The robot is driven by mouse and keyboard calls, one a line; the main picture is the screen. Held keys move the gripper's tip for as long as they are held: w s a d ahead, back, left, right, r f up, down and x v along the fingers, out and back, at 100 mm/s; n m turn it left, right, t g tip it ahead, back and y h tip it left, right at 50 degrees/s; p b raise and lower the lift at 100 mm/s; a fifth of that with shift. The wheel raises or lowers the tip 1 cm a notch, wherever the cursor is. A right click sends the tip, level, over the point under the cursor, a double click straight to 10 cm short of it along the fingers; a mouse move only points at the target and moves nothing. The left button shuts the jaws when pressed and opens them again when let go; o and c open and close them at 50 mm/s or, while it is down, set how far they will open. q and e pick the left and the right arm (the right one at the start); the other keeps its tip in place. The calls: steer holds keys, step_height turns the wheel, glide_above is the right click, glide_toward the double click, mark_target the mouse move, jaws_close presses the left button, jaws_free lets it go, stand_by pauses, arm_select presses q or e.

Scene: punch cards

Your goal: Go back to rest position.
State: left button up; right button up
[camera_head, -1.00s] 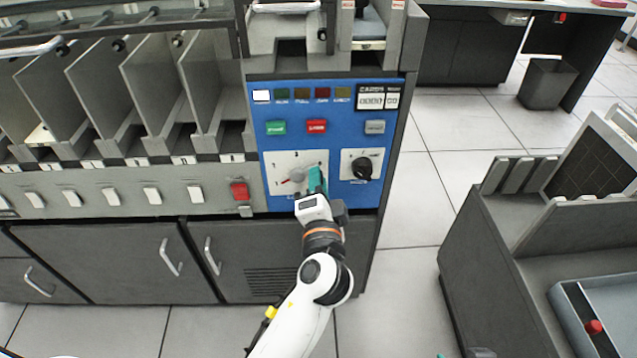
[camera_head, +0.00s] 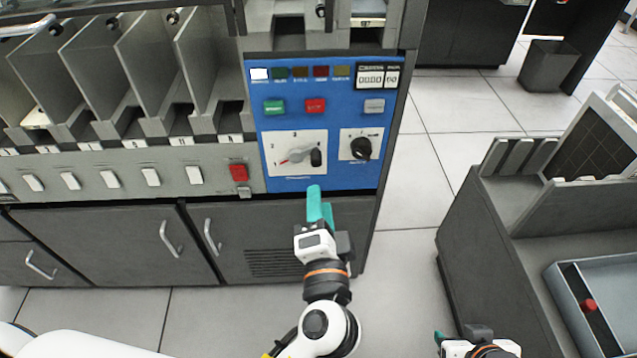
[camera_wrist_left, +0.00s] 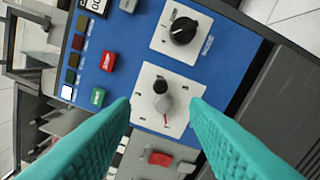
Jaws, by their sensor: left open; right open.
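My left gripper (camera_head: 320,204) is in front of the lower edge of the blue control panel (camera_head: 344,118), its teal fingers raised, empty and apart from the panel. In the left wrist view its two open fingers (camera_wrist_left: 161,104) frame the large knob (camera_wrist_left: 162,95) on its white plate, with a gap before it. That knob also shows in the head view (camera_head: 300,157), with a grey pointer and a black end. A smaller black knob (camera_head: 361,148) is to its right. My right gripper (camera_head: 440,338) shows only partly at the bottom edge, with a teal fingertip, holding nothing visible.
The card sorter has grey pocket dividers (camera_head: 88,80) on the left and cabinet doors (camera_head: 100,248) below. A dark desk unit (camera_head: 490,250) with a blue-grey tray (camera_head: 605,290) stands at right. Open tiled floor (camera_head: 408,180) lies between them.

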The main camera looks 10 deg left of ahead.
arm_select(q)
steer(key=shift+v, duration=1)
arm_select(e)
steer(key=shift+w+a+r, duration=0.1)
steer(key=shift+w+a, duration=0.05)
steer(key=shift+w, duration=0.05)
